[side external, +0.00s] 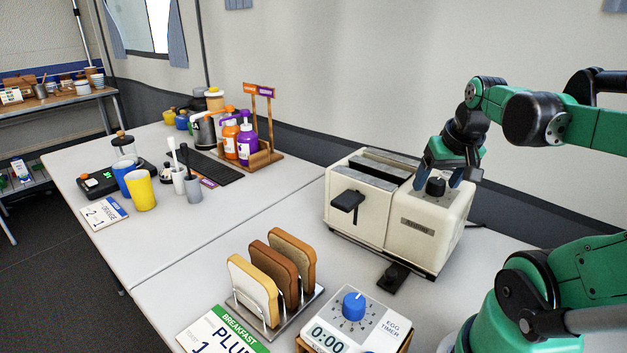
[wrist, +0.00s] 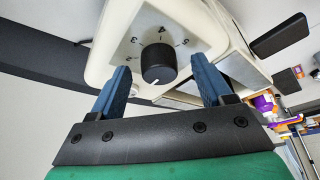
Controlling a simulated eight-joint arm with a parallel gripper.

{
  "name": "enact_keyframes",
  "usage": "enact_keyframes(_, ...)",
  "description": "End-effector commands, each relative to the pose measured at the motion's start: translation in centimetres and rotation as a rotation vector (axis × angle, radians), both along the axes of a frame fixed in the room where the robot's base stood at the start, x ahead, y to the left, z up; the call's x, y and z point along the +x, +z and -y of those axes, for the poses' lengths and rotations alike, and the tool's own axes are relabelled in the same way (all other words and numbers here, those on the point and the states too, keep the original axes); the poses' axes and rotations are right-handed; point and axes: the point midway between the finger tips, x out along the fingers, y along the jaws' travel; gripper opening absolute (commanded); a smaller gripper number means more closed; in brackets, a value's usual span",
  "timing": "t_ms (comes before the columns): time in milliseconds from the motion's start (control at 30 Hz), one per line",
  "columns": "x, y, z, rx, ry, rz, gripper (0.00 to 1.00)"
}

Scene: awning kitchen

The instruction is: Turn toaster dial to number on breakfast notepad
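The cream toaster (side external: 360,205) stands on the near table with a black dial (side external: 436,186) on top. In the wrist view the dial (wrist: 158,62) has a white mark pointing toward the bottom of the picture, and the numbers 2, 3, 4 and 5 show on its plate. My gripper (side external: 447,178) is at the dial; in the wrist view my gripper (wrist: 160,68) is open, with one blue finger on each side and gaps to the knob. The breakfast notepad (side external: 222,334) lies at the bottom edge, cut off; "PLU" and part of a "1" show.
A toast rack (side external: 290,308) with bread and an egg timer (side external: 350,325) with a blue knob stand in front of the toaster. A black lever (side external: 346,201) juts from the toaster's side. Cups, bottles and another number card (side external: 104,212) are on the far table.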

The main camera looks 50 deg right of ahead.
Motion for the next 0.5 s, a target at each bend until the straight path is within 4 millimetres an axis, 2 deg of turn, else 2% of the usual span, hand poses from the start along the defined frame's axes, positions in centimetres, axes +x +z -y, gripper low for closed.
enact_keyframes(267, -0.1, 0.3, 0.0, -0.001, -0.001, 0.000, 0.72)
enact_keyframes(500, -0.7, 2.5, -0.7, 0.000, -0.001, 0.001, 0.72)
